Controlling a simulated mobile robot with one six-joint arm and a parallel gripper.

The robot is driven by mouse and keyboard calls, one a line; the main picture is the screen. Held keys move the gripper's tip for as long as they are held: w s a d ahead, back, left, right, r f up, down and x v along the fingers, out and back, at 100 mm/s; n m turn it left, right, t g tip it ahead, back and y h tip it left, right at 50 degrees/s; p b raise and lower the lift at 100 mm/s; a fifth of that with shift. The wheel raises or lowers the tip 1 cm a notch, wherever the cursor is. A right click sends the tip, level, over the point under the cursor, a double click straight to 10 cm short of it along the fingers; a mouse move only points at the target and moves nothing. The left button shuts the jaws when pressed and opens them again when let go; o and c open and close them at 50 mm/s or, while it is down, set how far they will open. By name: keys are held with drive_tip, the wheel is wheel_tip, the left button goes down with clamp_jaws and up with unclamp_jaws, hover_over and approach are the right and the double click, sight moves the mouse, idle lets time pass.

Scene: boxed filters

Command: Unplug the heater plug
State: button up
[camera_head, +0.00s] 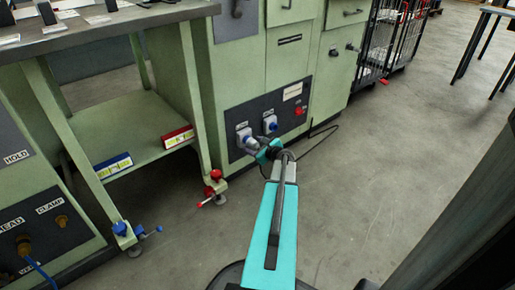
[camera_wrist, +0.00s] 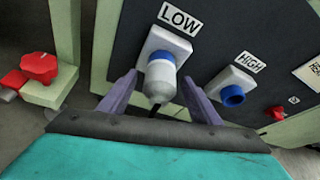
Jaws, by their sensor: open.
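The heater plug (camera_wrist: 160,78), white with a blue band, sits in the socket labelled LOW (camera_wrist: 166,45) on the dark panel. A dark cable shows at its near end. My gripper (camera_wrist: 161,84) is open, with one purple finger on each side of the plug; I cannot tell whether either finger touches it. In the head view my gripper (camera_head: 268,152) is at the panel, in front of the LOW plug (camera_head: 248,140) and partly over it. The HIGH socket (camera_wrist: 232,94), a white plate with a blue round fitting, is to the right and has no plug in it.
The dark panel (camera_head: 286,93) is on a green cabinet (camera_head: 290,62) and has a red button (camera_head: 299,111). A red knob (camera_wrist: 40,67) is left of the fingers. A green shelf (camera_head: 130,135) holds two small boxes.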

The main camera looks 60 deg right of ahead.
drive_tip(key=c, duration=1.2)
drive_tip(key=shift+s+a, duration=0.3)
drive_tip(key=shift+s, duration=0.6)
drive_tip(key=shift+s+a, duration=0.3)
drive_tip(key=shift+s, duration=0.55)
drive_tip(key=shift+s+a, duration=0.3)
drive_tip(key=shift+s, duration=0.6)
drive_tip(key=s+a, duration=0.2)
drive_tip(key=s, duration=0.6)
drive_tip(key=shift+s+a, duration=0.2)
drive_tip(key=shift+a, duration=0.2)
idle(0.9)
